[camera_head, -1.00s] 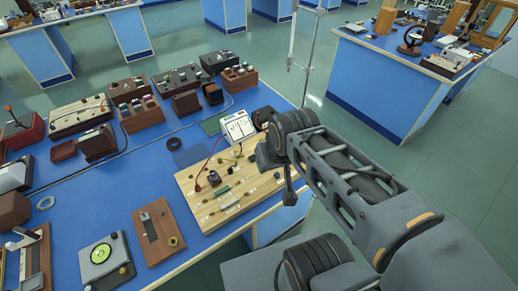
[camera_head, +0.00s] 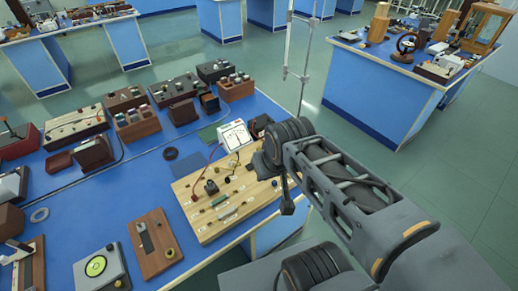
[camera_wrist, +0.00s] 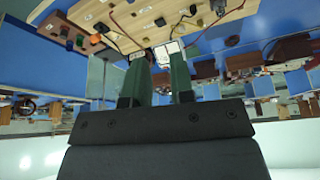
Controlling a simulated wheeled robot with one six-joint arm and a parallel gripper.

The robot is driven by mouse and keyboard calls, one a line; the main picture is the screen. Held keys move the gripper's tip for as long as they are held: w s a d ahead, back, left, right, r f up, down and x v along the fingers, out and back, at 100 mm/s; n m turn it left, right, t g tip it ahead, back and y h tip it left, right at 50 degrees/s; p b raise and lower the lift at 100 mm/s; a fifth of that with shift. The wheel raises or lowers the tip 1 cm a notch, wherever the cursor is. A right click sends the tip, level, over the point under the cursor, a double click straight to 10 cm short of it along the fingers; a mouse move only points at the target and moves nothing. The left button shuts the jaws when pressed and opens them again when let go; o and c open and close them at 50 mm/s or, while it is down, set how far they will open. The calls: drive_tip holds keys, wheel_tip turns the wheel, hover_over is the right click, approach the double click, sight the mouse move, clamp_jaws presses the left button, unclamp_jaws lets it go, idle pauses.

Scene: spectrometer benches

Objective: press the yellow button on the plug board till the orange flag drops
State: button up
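The plug board (camera_head: 232,213) is a pale wooden board on the blue bench, with small dark and pale parts, labels and leads on it. In the wrist view the board (camera_wrist: 130,22) lies across the top, upside down.
A white-faced meter (camera_head: 236,135) stands just behind the board. A brown panel (camera_head: 155,243) and a device with a green disc (camera_head: 97,267) lie to its left. Several instrument boxes line the back. A metal stand (camera_head: 306,65) rises beyond; green floor lies right.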

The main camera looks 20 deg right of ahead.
clamp_jaws()
idle(1.1)
